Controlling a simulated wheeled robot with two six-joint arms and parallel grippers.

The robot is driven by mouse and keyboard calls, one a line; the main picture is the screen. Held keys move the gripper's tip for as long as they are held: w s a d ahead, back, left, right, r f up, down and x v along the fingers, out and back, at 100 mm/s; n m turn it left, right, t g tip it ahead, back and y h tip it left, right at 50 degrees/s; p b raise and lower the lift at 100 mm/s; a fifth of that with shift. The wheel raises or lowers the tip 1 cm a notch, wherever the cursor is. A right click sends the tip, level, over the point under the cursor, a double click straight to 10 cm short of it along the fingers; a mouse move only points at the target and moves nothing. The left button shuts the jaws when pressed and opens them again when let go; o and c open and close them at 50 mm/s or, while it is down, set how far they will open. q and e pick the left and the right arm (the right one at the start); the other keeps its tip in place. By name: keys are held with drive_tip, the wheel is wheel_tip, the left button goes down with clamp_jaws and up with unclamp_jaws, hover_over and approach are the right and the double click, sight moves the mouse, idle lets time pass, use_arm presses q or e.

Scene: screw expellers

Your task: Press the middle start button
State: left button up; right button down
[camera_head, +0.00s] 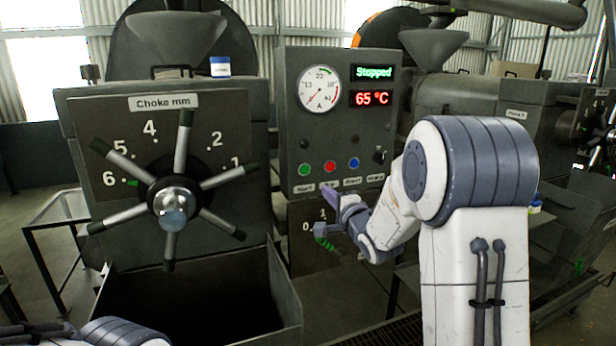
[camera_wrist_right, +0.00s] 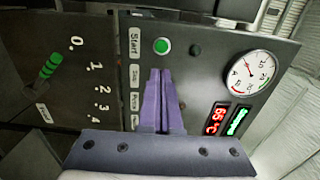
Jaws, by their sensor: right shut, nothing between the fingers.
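The panel (camera_head: 290,110) in the head view carries a green button (camera_head: 304,170) above a Start label (camera_head: 304,188), then a red button (camera_head: 330,166) and a blue button (camera_head: 354,163). My right gripper (camera_head: 326,198) is shut and empty, its purple fingers low in front of the panel, below the buttons. In the right wrist view, the fingertips (camera_wrist_right: 160,72) point toward the green button (camera_wrist_right: 161,46), which shows just beyond them. The fingers hide the red and blue buttons there. I cannot tell the gap to the panel. My left gripper is out of view.
The display (camera_head: 374,73) reads Stopped, with 65 °C below it, beside a round gauge (camera_head: 319,90). A spoked choke wheel (camera_head: 174,200) juts out at left above an open bin (camera_head: 285,285). A green-handled lever (camera_wrist_right: 50,65) sits below the buttons. Another machine (camera_head: 527,110) stands at right.

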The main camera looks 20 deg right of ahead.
drive_tip(key=shift+d, duration=0.1)
drive_tip(key=p, duration=0.6)
approach(305, 169)
drive_tip(key=w, duration=0.6)
drive_tip(key=shift+w+f, duration=0.25)
drive_tip(key=shift+w, duration=0.1)
drive_tip(key=shift+w+a+b, duration=0.2)
drive_tip(key=shift+w+b, duration=0.3)
drive_tip(key=shift+w, duration=0.1)
drive_tip(key=shift+d+r, duration=0.1)
drive_tip(key=shift+r, duration=0.15)
drive_tip(key=shift+d, duration=0.1)
